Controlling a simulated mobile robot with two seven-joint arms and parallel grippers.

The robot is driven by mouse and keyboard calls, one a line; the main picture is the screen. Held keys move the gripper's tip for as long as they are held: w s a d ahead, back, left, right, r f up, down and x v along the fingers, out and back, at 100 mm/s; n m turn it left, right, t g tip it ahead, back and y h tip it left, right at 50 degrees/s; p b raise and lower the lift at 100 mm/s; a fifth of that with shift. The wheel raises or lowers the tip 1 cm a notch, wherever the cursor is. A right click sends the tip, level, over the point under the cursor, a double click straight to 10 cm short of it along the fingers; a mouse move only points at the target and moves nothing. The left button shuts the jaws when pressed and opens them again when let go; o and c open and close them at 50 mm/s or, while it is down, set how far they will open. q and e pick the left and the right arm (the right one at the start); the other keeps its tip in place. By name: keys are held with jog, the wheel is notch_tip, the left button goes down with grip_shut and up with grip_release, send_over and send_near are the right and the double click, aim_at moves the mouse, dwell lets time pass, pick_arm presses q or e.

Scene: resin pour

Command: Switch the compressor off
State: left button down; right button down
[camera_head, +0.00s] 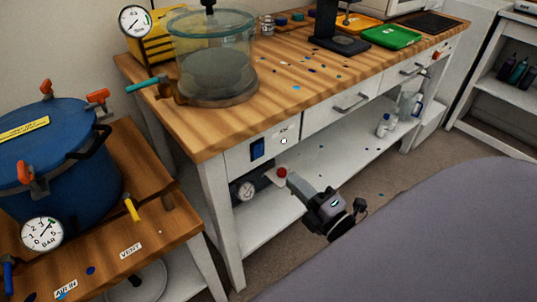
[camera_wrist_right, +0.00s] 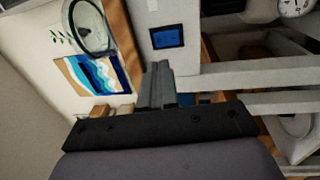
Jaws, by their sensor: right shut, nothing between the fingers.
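A blue rocker switch (camera_head: 257,149) sits on the white front panel of the wooden bench; it also shows in the right wrist view (camera_wrist_right: 166,37). The label beside it is too small to read. On the shelf below are a round gauge (camera_head: 245,190) and a red knob or button (camera_head: 281,172), probably parts of the compressor, whose body is mostly hidden under the bench. My right gripper (camera_head: 291,179) is shut and empty, in front of the bench, just below and right of the red part in the picture. In the wrist view its fingers (camera_wrist_right: 158,72) point toward the switch panel. My left gripper is out of view.
The bench top (camera_head: 270,92) holds a glass vacuum chamber (camera_head: 212,60) and a green tray (camera_head: 391,37). A blue pressure pot (camera_head: 60,165) stands on a low wooden table (camera_head: 180,225) at the left. Bottles (camera_head: 383,126) stand on the lower shelf.

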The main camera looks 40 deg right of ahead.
aim_at(261, 146)
jog(key=w, duration=0.3)
jog(key=w+r, duration=0.1)
jog(key=w, duration=0.6)
jog(key=shift+a+r, duration=0.15)
jog(key=shift+a, duration=0.25)
jog(key=shift+w+r+p, duration=0.15)
jog(key=shift+r+p, duration=0.05)
jog(key=shift+p, duration=0.2)
